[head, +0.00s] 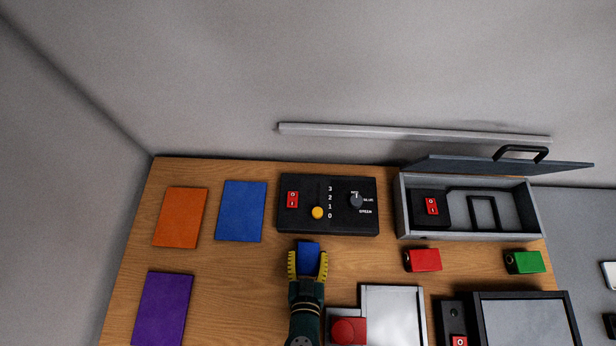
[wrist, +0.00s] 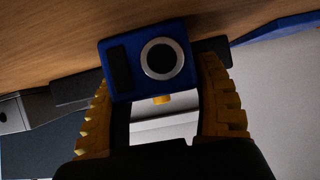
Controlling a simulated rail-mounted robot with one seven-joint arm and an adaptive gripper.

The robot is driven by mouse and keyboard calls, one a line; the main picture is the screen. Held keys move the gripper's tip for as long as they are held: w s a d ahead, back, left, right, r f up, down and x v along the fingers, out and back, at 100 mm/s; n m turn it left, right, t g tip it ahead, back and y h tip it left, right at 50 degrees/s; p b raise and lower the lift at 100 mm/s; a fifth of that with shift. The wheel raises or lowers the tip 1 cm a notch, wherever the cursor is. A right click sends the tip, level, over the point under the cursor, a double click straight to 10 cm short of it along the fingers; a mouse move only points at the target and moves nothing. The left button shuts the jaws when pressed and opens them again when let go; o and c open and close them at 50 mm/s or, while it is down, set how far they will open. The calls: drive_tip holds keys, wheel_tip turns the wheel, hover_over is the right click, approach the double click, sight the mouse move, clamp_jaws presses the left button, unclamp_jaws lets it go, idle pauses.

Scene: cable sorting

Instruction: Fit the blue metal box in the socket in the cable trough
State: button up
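The blue metal box (head: 309,258) is between the yellow fingers of my gripper (head: 308,262), which is shut on it. In the wrist view, the blue box (wrist: 118,91) shows a round silver-rimmed port and a dark rectangular panel, slightly tilted between the fingers. The cable trough (head: 402,212) is the grey open-topped case at the back right. Inside it a black rectangular frame (head: 472,212), which looks like the socket, stands right of a red switch (head: 432,205). My gripper is left of and in front of the trough.
A black control panel (head: 335,222) with a yellow knob lies just behind my gripper. The raised dark lid (head: 460,164) stands behind the trough. A red box (head: 424,260) and a green box (head: 524,262) sit in front of it. Orange, blue and purple mats lie left.

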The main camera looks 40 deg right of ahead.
sight(311, 255)
drive_tip(key=c, duration=0.7)
wheel_tip(311, 255, up, 10)
drive_tip(key=shift+r+p, duration=0.1)
drive_tip(key=shift+p, duration=0.75)
drive_tip(key=shift+w+d+m+h, duration=0.1)
drive_tip(key=shift+d+m+h, duration=0.2)
drive_tip(key=shift+d, duration=0.25)
drive_tip(key=w+a+f+n+t+y, duration=0.2)
drive_tip(key=w+a+n+t+y, duration=0.2)
drive_tip(key=w+a+n+y, duration=0.55)
wheel_tip(311, 255, up, 13)
drive_tip(key=s+p, duration=0.1)
drive_tip(key=p, duration=2)
drive_tip(key=shift+s+a+f+p, duration=0.15)
drive_tip(key=shift+s+a+p, duration=0.2)
drive_tip(key=shift+a, duration=0.1)
drive_tip(key=shift+g+h, duration=0.25)
drive_tip(key=shift+g, duration=0.05)
